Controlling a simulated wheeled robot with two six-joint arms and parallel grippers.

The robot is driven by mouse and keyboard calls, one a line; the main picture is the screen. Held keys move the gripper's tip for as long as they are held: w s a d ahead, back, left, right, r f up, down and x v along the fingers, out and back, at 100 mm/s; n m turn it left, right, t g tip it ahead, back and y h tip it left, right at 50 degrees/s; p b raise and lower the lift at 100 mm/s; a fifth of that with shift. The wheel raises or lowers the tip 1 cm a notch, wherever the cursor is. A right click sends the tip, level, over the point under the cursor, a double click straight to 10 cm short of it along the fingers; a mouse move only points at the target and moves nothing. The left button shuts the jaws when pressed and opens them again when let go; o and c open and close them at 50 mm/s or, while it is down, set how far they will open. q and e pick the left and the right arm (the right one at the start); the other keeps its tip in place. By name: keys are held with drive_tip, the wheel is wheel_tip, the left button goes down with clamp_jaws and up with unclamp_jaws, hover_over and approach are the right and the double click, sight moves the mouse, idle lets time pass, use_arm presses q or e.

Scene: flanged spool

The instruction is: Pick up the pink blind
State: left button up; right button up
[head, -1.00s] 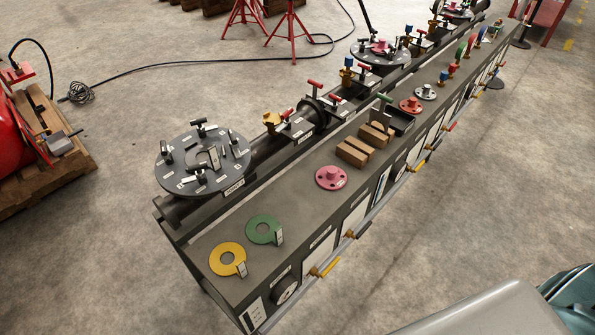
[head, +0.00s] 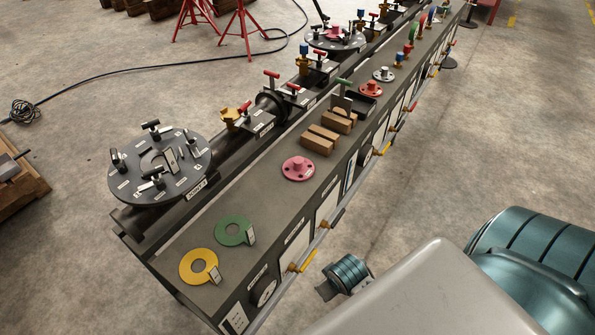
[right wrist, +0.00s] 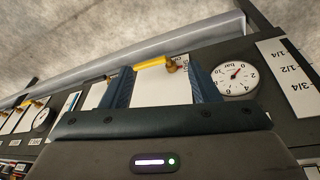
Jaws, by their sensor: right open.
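The pink blind (head: 298,168), a round flange with bolt holes and a raised hub, lies flat on the grey bench top in the head view. It is between the green ring and the wooden blocks. My right gripper (right wrist: 162,75) is open in the right wrist view, its two blue fingers apart with nothing held. It faces the bench's front side, near a yellow-handled valve and a gauge. In the head view, part of my right arm shows low beside the bench front, apart from the blind. The blind is not visible in the right wrist view. My left gripper is not in view.
A green ring (head: 233,231) and a yellow ring (head: 185,267) lie nearer on the bench. Wooden blocks (head: 320,139) and a red flange (head: 371,89) lie beyond the blind. Yellow valve handles (head: 308,260) stick out along the bench front. A pressure gauge (right wrist: 236,80) sits there too.

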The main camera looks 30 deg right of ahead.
drive_tip(key=shift+g, duration=0.5)
drive_tip(key=w+d+r, duration=0.2)
drive_tip(key=w+r, duration=0.1)
drive_tip(key=w, duration=0.5)
drive_tip(key=w+d+r, duration=0.3)
drive_tip(key=w+r, duration=0.1)
drive_tip(key=w, duration=0.4)
drive_tip(key=w+d+r+b, duration=0.1)
drive_tip(key=w+d+r, duration=0.1)
drive_tip(key=w, duration=0.6)
drive_tip(key=shift+w+d+r, duration=0.15)
drive_tip(key=shift+r, duration=0.65)
drive_tip(key=y, duration=0.1)
approach(298, 159)
drive_tip(key=shift+m+g, duration=0.3)
drive_tip(key=shift+m, duration=0.1)
drive_tip(key=f, duration=0.3)
drive_tip(key=w+f+p, duration=0.1)
drive_tip(key=f, duration=0.6)
drive_tip(key=shift+w, duration=0.2)
clamp_jaws()
